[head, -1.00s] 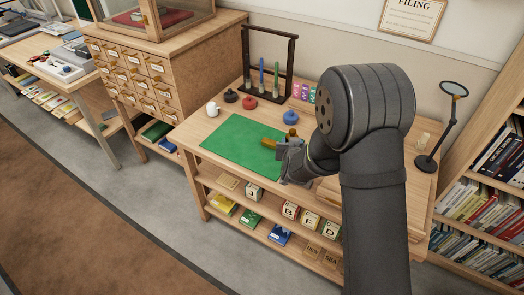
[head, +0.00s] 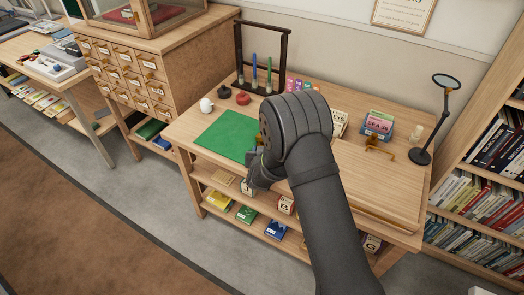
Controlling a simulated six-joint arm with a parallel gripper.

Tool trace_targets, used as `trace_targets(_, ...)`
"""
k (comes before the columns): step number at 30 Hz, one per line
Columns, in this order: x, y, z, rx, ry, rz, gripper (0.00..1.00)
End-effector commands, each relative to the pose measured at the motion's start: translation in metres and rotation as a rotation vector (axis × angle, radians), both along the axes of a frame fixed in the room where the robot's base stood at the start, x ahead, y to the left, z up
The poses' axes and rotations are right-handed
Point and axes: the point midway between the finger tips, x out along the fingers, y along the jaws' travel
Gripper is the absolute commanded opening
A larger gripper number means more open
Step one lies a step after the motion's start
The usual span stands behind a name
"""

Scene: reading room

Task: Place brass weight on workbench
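The workbench (head: 385,190) is a light wooden table with a green mat (head: 222,133) on its left part. My gripper (head: 255,168) is at the mat's front right corner, by the workbench's front edge. My arm crosses the middle of the workbench and covers much of the gripper. I cannot pick out the brass weight for sure. A small brass-coloured object (head: 372,142) lies on the right part of the workbench, and its kind is unclear.
A magnifier stand (head: 421,156) and small boxes (head: 378,122) are at the back right. The workbench's front right is mostly clear. Lettered blocks (head: 286,205) sit on the shelf below.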

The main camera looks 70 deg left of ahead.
Motion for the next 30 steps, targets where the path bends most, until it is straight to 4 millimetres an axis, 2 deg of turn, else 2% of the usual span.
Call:
trace_targets(9,0.0,0.001,-0.002,0.003,0.0,0.0,0.0)
trace_targets(10,0.0,0.0,-0.003,0.0,0.0,0.0,0.45)
trace_targets(13,0.0,0.0,-0.002,0.0,0.0,0.0,0.63)
trace_targets(24,-0.001,-0.001,0.002,0.001,0.0,0.001,0.63)
trace_targets(30,-0.01,-0.028,0.014,0.0,0.0,0.002,0.63)
